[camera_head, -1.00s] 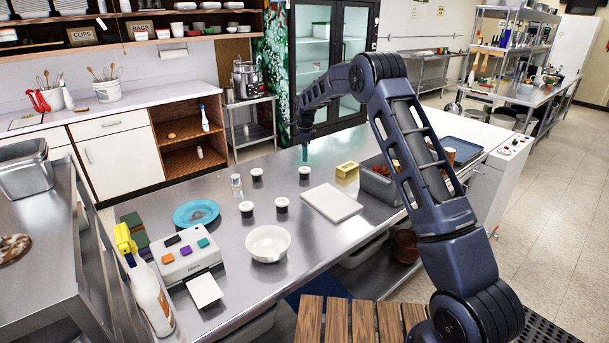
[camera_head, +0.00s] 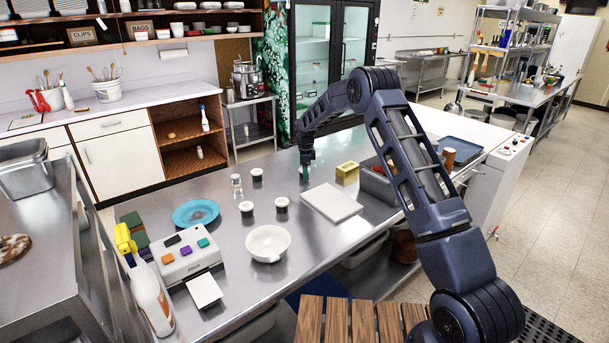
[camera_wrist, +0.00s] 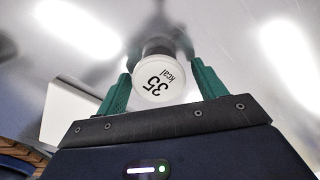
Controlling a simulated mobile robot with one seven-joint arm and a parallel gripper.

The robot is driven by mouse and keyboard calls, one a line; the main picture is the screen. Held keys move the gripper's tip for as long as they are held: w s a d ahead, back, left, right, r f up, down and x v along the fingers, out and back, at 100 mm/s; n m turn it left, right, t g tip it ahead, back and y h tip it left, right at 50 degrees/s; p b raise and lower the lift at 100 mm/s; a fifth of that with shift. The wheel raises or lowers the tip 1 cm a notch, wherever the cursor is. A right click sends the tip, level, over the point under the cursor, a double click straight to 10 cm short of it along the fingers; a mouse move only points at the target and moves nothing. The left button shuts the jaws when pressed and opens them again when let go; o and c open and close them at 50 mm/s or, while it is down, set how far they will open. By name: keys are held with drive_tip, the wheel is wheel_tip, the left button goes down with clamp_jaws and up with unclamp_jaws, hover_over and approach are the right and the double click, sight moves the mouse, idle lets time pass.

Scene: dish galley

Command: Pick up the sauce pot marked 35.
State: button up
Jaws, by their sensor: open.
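The sauce pot marked 35 (camera_wrist: 160,82) shows in the wrist view, with a white lid reading "35 kcal" and a dark body. My gripper (camera_wrist: 158,85) is open, with one green finger on each side of the pot. I cannot tell whether the fingers touch it. In the head view my gripper (camera_head: 305,174) is low over the steel table and hides this pot. Three similar white-lidded pots stand to the left: one at the back (camera_head: 257,175), one in front (camera_head: 246,208) and one nearer the middle (camera_head: 281,205). Their markings are too small to read.
A white bowl (camera_head: 268,243), a blue plate (camera_head: 196,213) and a small clear shaker (camera_head: 237,185) stand to the left. A grey bin (camera_head: 377,185) is on the right.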

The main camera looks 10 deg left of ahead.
drive_tip(key=c, duration=1)
drive_tip(key=shift+o, duration=0.2)
